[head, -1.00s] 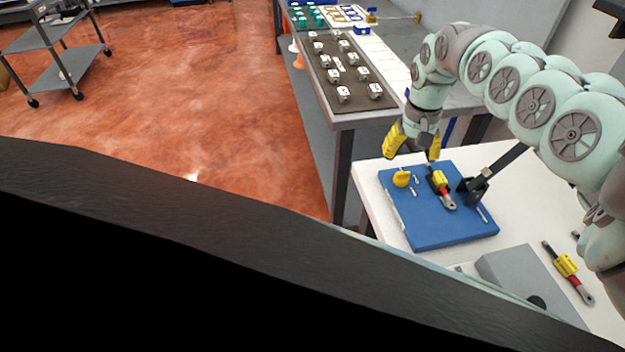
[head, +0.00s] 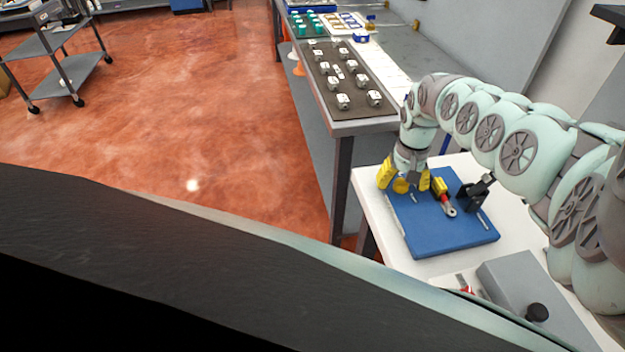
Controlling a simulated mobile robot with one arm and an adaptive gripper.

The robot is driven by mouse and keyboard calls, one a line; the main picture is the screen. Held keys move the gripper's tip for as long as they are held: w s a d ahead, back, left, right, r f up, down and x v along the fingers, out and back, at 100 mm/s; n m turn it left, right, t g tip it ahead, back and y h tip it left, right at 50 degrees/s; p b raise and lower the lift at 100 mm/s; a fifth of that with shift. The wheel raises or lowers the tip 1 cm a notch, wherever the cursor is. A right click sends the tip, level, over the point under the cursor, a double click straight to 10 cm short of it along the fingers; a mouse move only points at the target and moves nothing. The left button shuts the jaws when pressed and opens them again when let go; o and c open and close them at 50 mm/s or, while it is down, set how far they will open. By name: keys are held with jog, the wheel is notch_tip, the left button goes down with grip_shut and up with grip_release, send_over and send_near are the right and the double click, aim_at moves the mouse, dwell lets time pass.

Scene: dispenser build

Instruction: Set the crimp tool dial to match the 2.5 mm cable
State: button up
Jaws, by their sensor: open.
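A blue board (head: 440,236) lies on the white table. A rounded yellow knob (head: 401,186), which looks like the dial, sits near its far left corner. My gripper (head: 405,180) points down with its yellow fingers apart, one on each side of the knob. I cannot tell whether either finger touches it. A yellow, red and grey tool (head: 444,197) lies on the board just right of the fingers. A black bracket (head: 474,191) stands at the board's right side. The dial's marks and the cable's size are too small to read, and I cannot pick out the cable.
A grey box (head: 518,282) with a black knob (head: 537,312) stands at the table's near side. My arm covers the table's right part. A bench behind carries a dark mat (head: 350,108) with several white blocks. The board's near part is clear.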

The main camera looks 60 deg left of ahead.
grip_shut()
dwell(0.4)
jog(key=shift+w+n+b, duration=0.1)
jog(key=shift+n+b, duration=0.2)
jog(key=shift+d+f+n+b, duration=0.15)
jog(key=shift+n+b, duration=0.3)
jog(key=shift+n, duration=0.25)
jog(key=n+b, duration=0.2)
jog(key=n, duration=0.1)
jog(key=n+b, duration=0.2)
jog(key=n, duration=0.1)
jog(key=shift+n, duration=0.4)
jog(key=shift+n+b, duration=0.7)
jog(key=shift+n, duration=0.8)
